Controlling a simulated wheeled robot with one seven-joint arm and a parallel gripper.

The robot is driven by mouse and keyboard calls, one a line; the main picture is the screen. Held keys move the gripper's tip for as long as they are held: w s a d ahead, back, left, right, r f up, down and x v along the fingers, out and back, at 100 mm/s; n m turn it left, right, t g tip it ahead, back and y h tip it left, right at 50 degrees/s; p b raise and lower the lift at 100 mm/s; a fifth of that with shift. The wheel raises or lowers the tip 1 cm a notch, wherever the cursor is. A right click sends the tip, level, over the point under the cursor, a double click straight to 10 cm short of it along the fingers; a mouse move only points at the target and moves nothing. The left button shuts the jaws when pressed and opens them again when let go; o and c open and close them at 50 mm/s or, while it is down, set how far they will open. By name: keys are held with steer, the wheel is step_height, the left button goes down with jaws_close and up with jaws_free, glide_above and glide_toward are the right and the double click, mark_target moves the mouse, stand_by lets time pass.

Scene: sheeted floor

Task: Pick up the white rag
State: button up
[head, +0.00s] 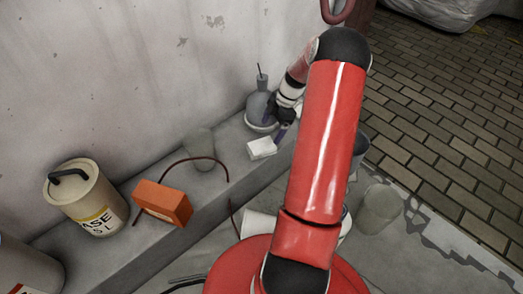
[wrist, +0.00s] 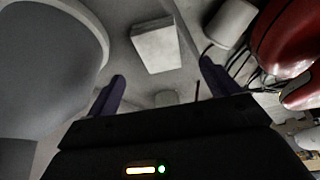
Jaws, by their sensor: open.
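The white rag (head: 262,148) looks like a small folded pale block lying on the concrete ledge. It also shows in the wrist view (wrist: 157,46), just beyond my fingertips and between their lines. My gripper (head: 277,122) is above the ledge, close to the rag on its far side in the head view. In the wrist view my gripper (wrist: 163,84) has its two dark purple fingers spread wide with nothing between them. The rag is apart from the fingers.
A grey rounded vessel (head: 259,108) stands right beside my gripper, large at left in the wrist view (wrist: 45,65). A translucent cup (head: 200,150), a curved brown rod (head: 205,159), an orange box (head: 163,203) and a cream canister (head: 85,198) line the ledge by the wall.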

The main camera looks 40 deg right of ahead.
mark_target(263, 145)
steer(key=x, duration=0.3)
steer(key=shift+d, duration=0.1)
steer(key=shift+a+b+x, duration=0.2)
steer(key=shift+b+x, duration=0.5)
steer(key=shift+x, duration=1.8)
steer(key=shift+r, duration=0.1)
steer(key=shift+f+b, duration=0.25)
steer(key=shift+b, duration=0.1)
steer(key=c, duration=1.1)
